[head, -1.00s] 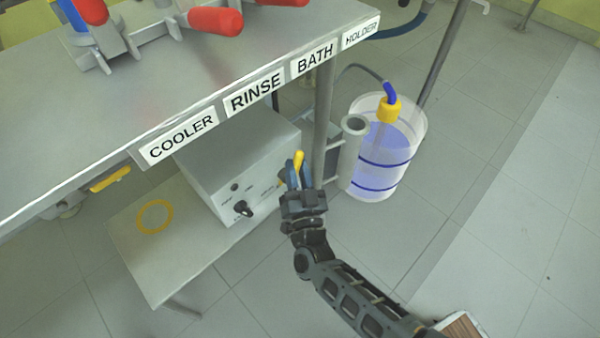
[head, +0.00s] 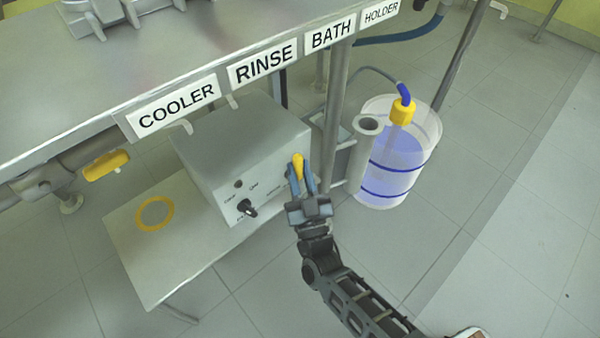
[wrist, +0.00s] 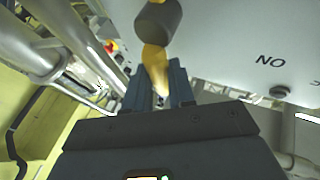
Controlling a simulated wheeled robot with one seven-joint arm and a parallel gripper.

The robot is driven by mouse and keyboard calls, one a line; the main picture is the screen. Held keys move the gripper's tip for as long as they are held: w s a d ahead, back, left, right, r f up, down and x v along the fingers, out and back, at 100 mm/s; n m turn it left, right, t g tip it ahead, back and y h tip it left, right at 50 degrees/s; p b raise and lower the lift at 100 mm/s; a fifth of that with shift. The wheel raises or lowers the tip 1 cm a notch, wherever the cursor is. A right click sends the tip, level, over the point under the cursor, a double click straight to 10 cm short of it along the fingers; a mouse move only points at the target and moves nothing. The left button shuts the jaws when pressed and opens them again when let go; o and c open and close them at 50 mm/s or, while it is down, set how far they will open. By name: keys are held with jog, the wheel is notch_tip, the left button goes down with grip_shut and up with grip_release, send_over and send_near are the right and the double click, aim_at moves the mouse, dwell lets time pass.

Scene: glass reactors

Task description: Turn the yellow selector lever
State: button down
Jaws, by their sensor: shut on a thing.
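The yellow selector lever (head: 298,166) is on the front face of a grey box (head: 255,160) under the bench, near the box's right edge. In the wrist view the lever (wrist: 154,66) hangs from a dark round hub (wrist: 158,25). My gripper (head: 301,180) is at the lever, with its blue fingers on either side of it. In the wrist view my gripper (wrist: 159,85) is shut on the lever's free end.
A black knob (head: 246,208) is left of the lever on the same face. A bench leg (head: 335,120) and a clear container of blue liquid (head: 398,155) stand close on the right. A yellow handle (head: 106,165) is under the bench at left. Floor in front is clear.

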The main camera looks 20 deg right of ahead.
jog(key=c, duration=1)
grip_release()
jog(key=shift+o, duration=0.2)
jog(key=p+v, duration=0.1)
jog(key=v, duration=0.6)
jog(key=shift+s+f, duration=0.2)
jog(key=shift+s, duration=0.15)
jog(key=s+d+r+n+g+y, duration=0.1)
jog(key=s+r+g, duration=0.15)
jog(key=s, duration=0.55)
jog(key=s+d+r+g+y, duration=0.1)
jog(key=s+d+r, duration=0.15)
jog(key=s, duration=0.55)
jog(key=s+r+n+g+y, duration=0.1)
jog(key=s+r+y, duration=0.15)
jog(key=s, duration=0.65)
jog(key=s+d+r+g, duration=0.25)
jog(key=s+r, duration=0.45)
jog(key=r, duration=0.6)
notch_tip(320, 180, up, 29)
jog(key=p, duration=3)
jog(key=shift+a+r+g+h+p, duration=0.25)
jog(key=shift+g+h+p, duration=0.1)
jog(key=shift+g+h, duration=0.1)
